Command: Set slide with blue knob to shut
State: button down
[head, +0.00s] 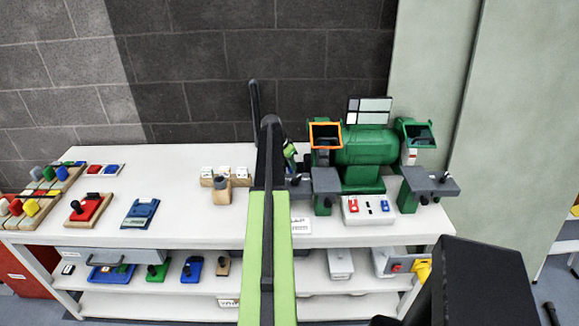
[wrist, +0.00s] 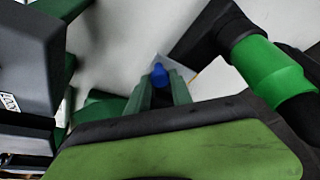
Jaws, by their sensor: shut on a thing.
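The blue knob (wrist: 158,74) shows in the wrist view between the two green fingers of my gripper (wrist: 161,83), which is shut on it. A thin grey plate (wrist: 177,61) with a tan edge shows just beyond the knob, partly covered by the fingers and my arm. The rest of the slide is hidden, so I cannot tell its position. In the head view my arm runs up the middle of the picture, and I cannot make out the knob in my gripper there.
A green bench grinder (head: 366,148) stands right of my arm, with a white switch panel (head: 368,209) in front. A wooden block (head: 222,192) stands left of my arm. Red and blue panels lie farther left on the white table (head: 180,226). Its left-centre top has free room.

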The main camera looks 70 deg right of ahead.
jog(key=d, duration=0.1)
jog(key=w+d, duration=0.1)
jog(key=d, duration=0.1)
jog(key=shift+w, duration=0.2)
jog(key=shift+r, duration=0.1)
jog(key=c, duration=1.1)
grip_release()
jog(key=shift+d, duration=0.1)
jog(key=shift+c, duration=0.2)
jog(key=shift+a+r+p, duration=0.25)
jog(key=shift+r+p, duration=0.2)
jog(key=shift+p, duration=0.15)
jog(key=p+v, duration=1.5)
jog(key=v, duration=0.1)
jog(key=shift+a, duration=0.2)
jog(key=shift+r, duration=0.1)
